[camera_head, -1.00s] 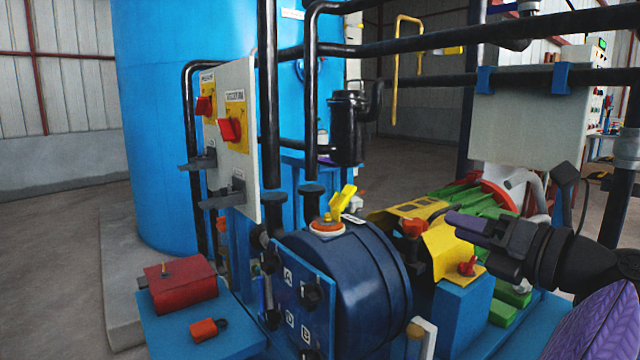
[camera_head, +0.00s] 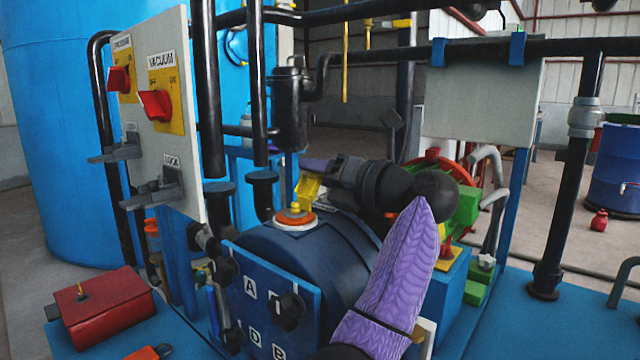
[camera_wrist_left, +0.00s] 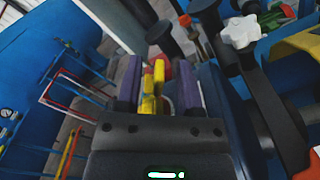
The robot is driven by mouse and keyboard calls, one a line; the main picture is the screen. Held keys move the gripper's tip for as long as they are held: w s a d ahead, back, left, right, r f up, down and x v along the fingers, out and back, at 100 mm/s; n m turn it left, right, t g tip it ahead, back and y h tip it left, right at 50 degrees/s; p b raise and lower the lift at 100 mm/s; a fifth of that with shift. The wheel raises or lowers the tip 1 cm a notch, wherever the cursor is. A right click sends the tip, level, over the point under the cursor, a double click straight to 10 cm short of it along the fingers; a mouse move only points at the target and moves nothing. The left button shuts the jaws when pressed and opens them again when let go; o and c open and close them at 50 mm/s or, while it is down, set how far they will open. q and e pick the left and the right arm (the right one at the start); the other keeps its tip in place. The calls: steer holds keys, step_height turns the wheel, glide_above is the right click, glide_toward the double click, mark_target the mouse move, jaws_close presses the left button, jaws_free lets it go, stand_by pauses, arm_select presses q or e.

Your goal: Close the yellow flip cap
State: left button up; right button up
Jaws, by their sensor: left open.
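The yellow flip cap (camera_head: 308,188) stands raised beside a small port on top of the dark blue drum (camera_head: 300,250). The port has an orange ring (camera_head: 297,219) and a yellow nub in its middle. My right gripper is not in view.
A white panel (camera_head: 150,60) with red switches stands left of the drum. Black pipes (camera_head: 208,100) rise close behind the port. A red box (camera_head: 100,305) sits at the lower left. A grey cabinet (camera_head: 485,90) hangs at the right.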

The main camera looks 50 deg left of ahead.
arm_select(q)
steer(key=shift+a, duration=0.2)
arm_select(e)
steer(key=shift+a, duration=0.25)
arm_select(q)
jaws_close()
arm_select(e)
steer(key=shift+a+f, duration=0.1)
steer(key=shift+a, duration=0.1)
arm_select(q)
steer(key=shift+s+r, duration=0.1)
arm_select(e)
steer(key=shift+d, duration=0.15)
